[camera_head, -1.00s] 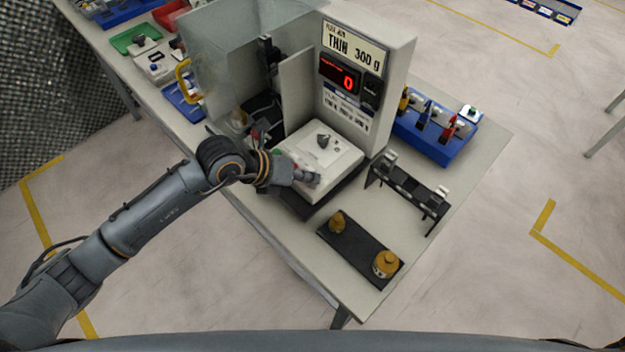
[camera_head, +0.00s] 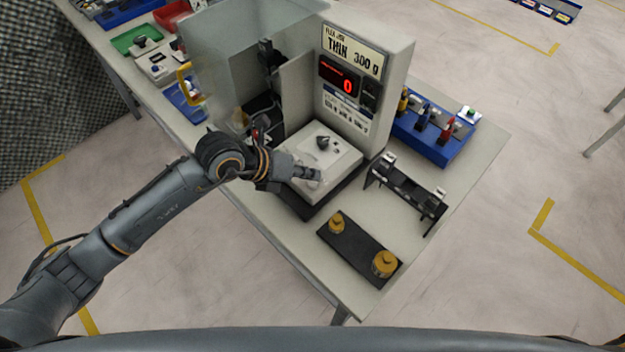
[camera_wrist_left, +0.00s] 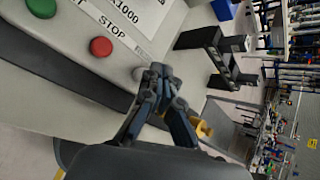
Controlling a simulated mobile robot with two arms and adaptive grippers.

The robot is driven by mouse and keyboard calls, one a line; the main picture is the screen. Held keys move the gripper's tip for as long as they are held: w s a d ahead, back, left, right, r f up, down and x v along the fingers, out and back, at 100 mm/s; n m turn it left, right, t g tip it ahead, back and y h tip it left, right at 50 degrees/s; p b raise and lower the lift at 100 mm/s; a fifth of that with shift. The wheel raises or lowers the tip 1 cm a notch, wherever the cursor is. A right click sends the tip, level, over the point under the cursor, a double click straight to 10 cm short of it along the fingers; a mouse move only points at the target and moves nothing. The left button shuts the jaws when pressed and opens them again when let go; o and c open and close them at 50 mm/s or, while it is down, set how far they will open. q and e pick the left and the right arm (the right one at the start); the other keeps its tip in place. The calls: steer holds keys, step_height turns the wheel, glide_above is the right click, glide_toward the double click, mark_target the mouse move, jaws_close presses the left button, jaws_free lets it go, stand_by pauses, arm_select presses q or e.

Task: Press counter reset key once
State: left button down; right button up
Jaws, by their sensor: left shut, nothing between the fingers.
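The counter machine (camera_head: 400,60) stands on the bench, with a red lit display (camera_head: 346,82) reading 0. Its pale control panel (camera_head: 335,160) slopes at the front and carries a dark knob. In the left wrist view the shut fingertips (camera_wrist_left: 160,72) are beside a small round grey key (camera_wrist_left: 139,73). I cannot tell whether they touch it. A red button (camera_wrist_left: 101,47) by the word STOP and a green button (camera_wrist_left: 41,7) lie further left. My right gripper is out of view.
A black tray (camera_head: 352,245) with brass weights lies at the bench's front right. A black stand (camera_head: 405,194) and a blue rack (camera_head: 434,143) are right of the machine. A clear guard (camera_head: 215,60) with a yellow handle is on its left.

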mark_target(309, 184)
arm_select(q)
steer(key=shift+r+p, duration=1.95)
steer(key=shift+r, duration=0.65)
steer(key=shift+f, duration=0.1)
